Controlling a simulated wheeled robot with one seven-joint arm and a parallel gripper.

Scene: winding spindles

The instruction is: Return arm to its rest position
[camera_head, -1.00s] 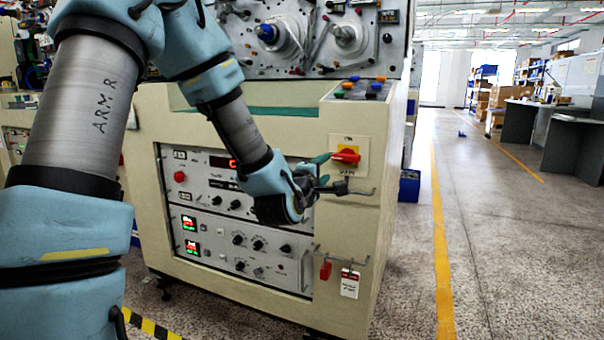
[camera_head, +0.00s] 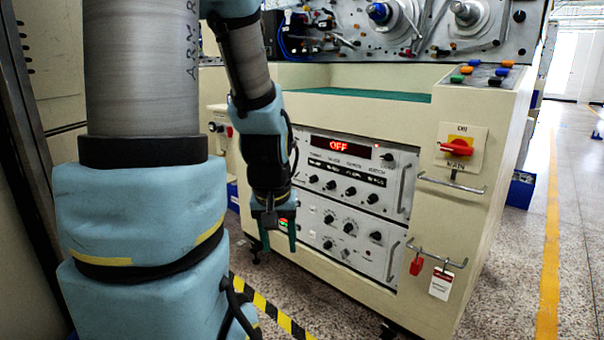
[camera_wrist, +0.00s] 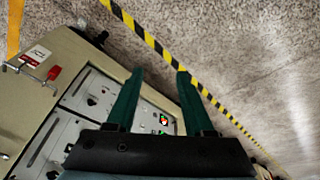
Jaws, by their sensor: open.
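My arm, blue and grey, hangs down in the left half of the head view, in front of the beige winding machine (camera_head: 430,122). My gripper (camera_head: 282,243) points down at the end of the arm, in front of the lower left of the machine's control panel. In the wrist view its two green fingers (camera_wrist: 160,80) are spread apart with nothing between them. Past the fingertips lie the floor and a yellow-black striped line. The panel's red display (camera_head: 340,146) reads OFF.
The red main switch (camera_head: 456,147) sits on a yellow plate at the machine's right. A red lock (camera_head: 417,265) and a white tag (camera_head: 441,284) hang from a rail below. Striped tape (camera_head: 262,306) marks the floor. Open floor lies to the right.

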